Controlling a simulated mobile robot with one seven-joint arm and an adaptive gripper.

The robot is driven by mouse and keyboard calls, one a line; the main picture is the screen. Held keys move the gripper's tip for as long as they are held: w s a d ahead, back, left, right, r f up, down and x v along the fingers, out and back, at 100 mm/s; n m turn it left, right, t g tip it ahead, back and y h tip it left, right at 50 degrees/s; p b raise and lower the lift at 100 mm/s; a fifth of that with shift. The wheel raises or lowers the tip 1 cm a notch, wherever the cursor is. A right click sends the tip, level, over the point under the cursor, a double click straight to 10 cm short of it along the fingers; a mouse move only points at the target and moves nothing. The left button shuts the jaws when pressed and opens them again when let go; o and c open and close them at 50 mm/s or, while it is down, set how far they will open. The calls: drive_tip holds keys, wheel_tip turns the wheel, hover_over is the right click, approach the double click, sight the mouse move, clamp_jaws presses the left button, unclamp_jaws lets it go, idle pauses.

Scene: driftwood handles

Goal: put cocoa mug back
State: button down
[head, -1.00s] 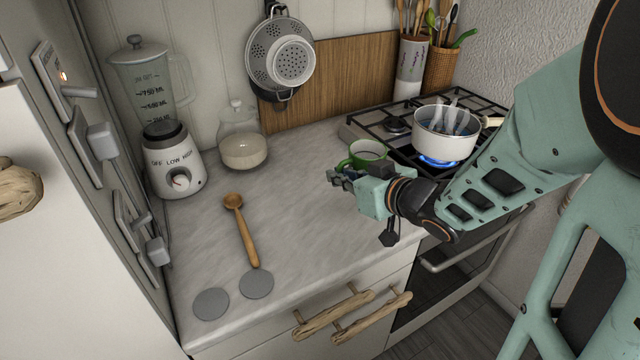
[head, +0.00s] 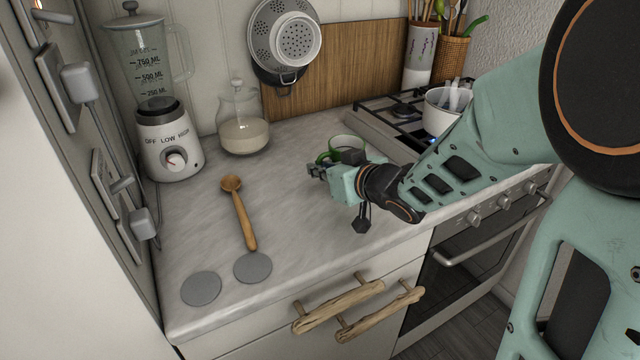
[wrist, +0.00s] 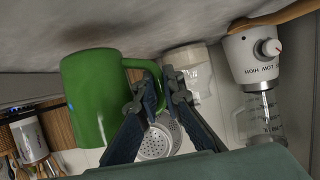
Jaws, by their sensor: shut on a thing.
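The green mug (wrist: 92,98) with a pale inside is partly hidden behind my gripper in the head view (head: 347,143). In the wrist view it fills the left, and its handle lies between the fingers. My gripper (wrist: 160,82) is shut on the mug's handle; in the head view my gripper (head: 318,170) is over the counter, left of the stove. I cannot tell whether the mug touches the counter. Two grey round discs (head: 201,288) (head: 253,267) lie flat near the counter's front left.
A wooden spoon (head: 240,215) lies on the counter behind the discs. A blender (head: 168,145) and a glass jar (head: 243,130) stand at the back. A steaming pot (head: 440,108) sits on the lit stove at right. The middle of the counter (head: 300,215) is clear.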

drive_tip(key=shift+f+b, duration=0.7)
drive_tip(key=shift+f, duration=0.45)
drive_tip(key=shift+f, duration=0.15)
drive_tip(key=c, duration=2.1)
unclamp_jaws()
